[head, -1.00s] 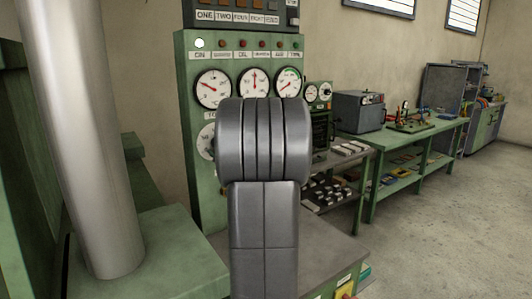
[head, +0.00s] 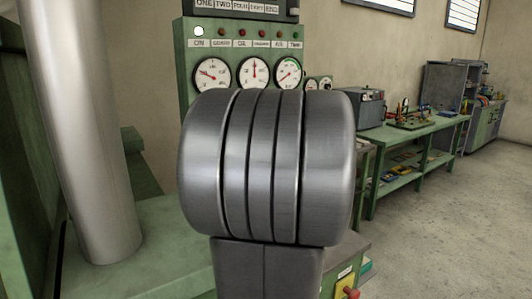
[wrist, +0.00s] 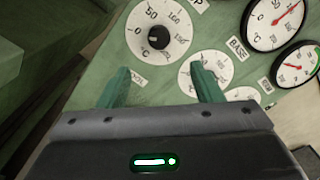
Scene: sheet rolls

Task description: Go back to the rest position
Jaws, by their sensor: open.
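My gripper (wrist: 160,90) shows in the wrist view with its two green fingers apart and nothing between them. Beyond the fingers is the green gauge panel (wrist: 85,95), with a black-knobbed white dial (wrist: 160,32) past the fingertips. The fingers appear apart from the dial, though the exact gap is hard to judge. In the head view my grey arm fills the middle and hides the gripper and the lower part of the panel (head: 185,65).
A large metal cylinder (head: 85,130) stands on a green base at the left. A green workbench (head: 415,135) with equipment runs along the wall at the right. A red knob on a yellow plate (head: 348,292) is low in front. Open floor (head: 440,230) lies to the right.

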